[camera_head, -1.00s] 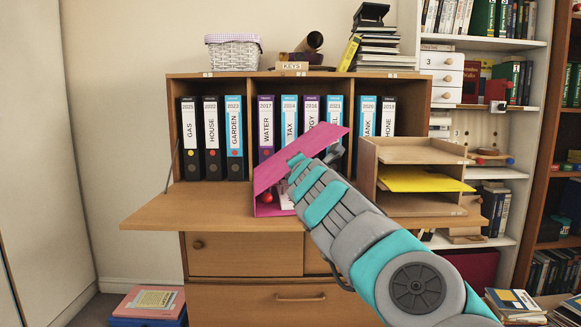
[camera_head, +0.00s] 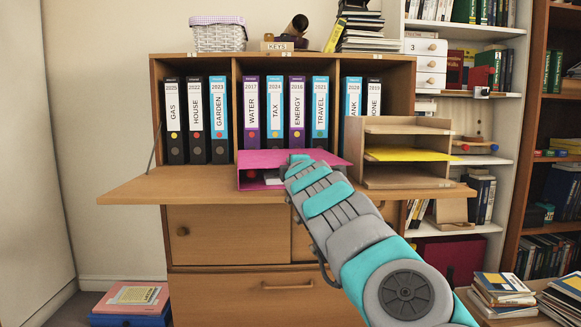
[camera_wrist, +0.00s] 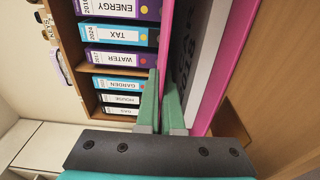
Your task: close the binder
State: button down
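The pink binder (camera_head: 262,181) lies on the fold-down desk board, its top cover (camera_head: 262,158) lowered close to level over the lower part. A gap is still visible along its front side, with dark and white contents inside. My arm reaches over its right half and hides that part and my gripper in the head view. In the wrist view the two green fingers of my gripper (camera_wrist: 161,102) are close together, with the thin pink edge of the cover (camera_wrist: 166,35) running in between their tips. The binder's lower pink part (camera_wrist: 233,65) shows to their right.
The desk board (camera_head: 165,185) is clear left of the binder. A wooden letter tray (camera_head: 408,182) with yellow paper stands close on the right. Upright labelled binders (camera_head: 219,120) fill the cabinet behind. Stacked books (camera_head: 502,292) stand at lower right.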

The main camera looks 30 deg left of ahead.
jog(key=shift+w+f, duration=0.1)
jog(key=shift+f, duration=0.15)
jog(key=c, duration=1.3)
grip_release()
jog(key=shift+c, duration=0.2)
jog(key=shift+d+r, duration=0.1)
